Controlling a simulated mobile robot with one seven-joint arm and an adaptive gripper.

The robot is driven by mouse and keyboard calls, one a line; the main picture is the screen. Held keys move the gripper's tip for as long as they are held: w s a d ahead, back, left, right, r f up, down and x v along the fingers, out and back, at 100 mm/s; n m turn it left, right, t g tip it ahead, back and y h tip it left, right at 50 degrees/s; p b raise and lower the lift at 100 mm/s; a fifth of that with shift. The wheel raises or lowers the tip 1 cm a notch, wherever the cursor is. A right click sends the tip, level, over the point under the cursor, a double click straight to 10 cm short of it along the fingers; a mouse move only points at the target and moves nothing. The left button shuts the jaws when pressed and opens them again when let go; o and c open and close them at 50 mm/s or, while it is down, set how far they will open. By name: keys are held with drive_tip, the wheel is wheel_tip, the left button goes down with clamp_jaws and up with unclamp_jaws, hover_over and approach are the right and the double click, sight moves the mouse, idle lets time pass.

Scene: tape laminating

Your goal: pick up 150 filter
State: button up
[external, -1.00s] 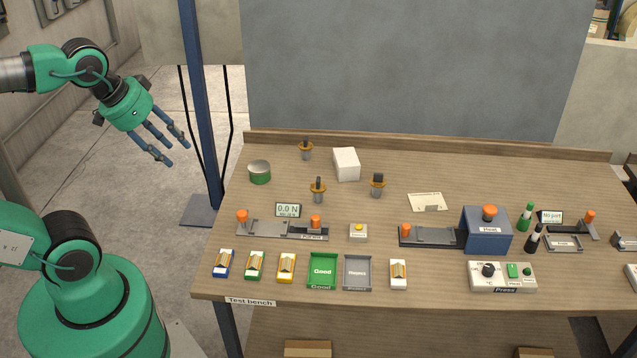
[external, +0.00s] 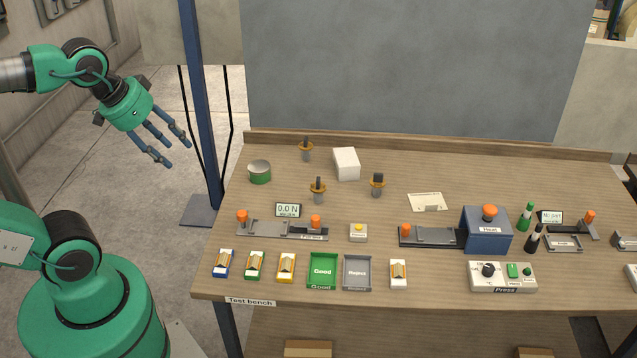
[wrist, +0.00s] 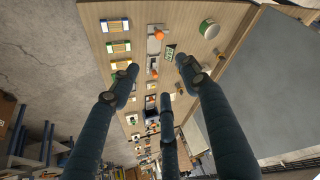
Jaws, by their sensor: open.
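Small colour-edged trays holding tan pieces stand along the bench front: blue (external: 223,264), green (external: 254,266), yellow (external: 287,268) and, farther right, white (external: 398,274). The 150 filter cannot be told apart, as no such label is readable. My gripper (external: 177,153) has its blue fingers spread, empty, in the air left of the bench. It is well apart from the trays. In the wrist view my open fingers (wrist: 158,77) point towards the bench, with the blue tray (wrist: 115,25), green tray (wrist: 118,47) and yellow tray (wrist: 121,65) at upper left.
The green Good tray (external: 322,272) and grey Reject tray (external: 357,273) stand beside the yellow tray. Behind are a fixture with orange knobs (external: 283,229), a round green tin (external: 260,172) and a white box (external: 346,164). A blue post (external: 203,110) rises between my gripper and the bench.

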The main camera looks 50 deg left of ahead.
drive_tip(key=shift+w+r, duration=0.1)
drive_tip(key=shift+r, duration=0.05)
